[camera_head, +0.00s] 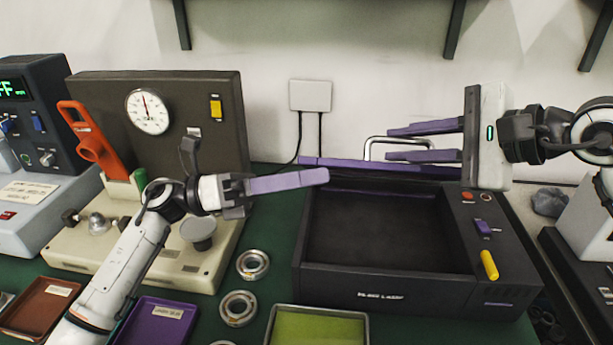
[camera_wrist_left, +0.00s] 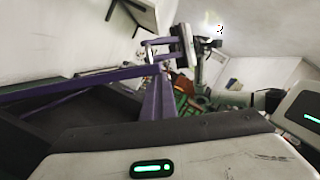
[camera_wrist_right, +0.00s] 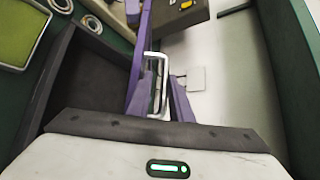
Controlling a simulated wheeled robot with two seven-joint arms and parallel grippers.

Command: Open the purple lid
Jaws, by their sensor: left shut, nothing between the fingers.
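The purple lid (camera_head: 350,165) stands raised at the back of the dark laser box (camera_head: 400,284). It shows as a narrow purple edge, and the box interior is uncovered. The silver handle (camera_head: 375,142) shows just beyond this edge. My right gripper (camera_head: 388,143) is open at the handle, its purple fingers pointing left. In the right wrist view the handle (camera_wrist_right: 152,58) is close to the fingers; contact cannot be told. My left gripper (camera_head: 327,176) is shut and empty near the box's back left corner. The lid edge also crosses the left wrist view (camera_wrist_left: 75,80).
Bearing rings (camera_head: 238,307) lie left of the box. A green tray (camera_head: 318,309) is in front, and a purple tray (camera_head: 150,322) is by my left arm. A gauge panel (camera_head: 190,105) stands at the back left. A yellow lever (camera_head: 489,265) is on the box's right side.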

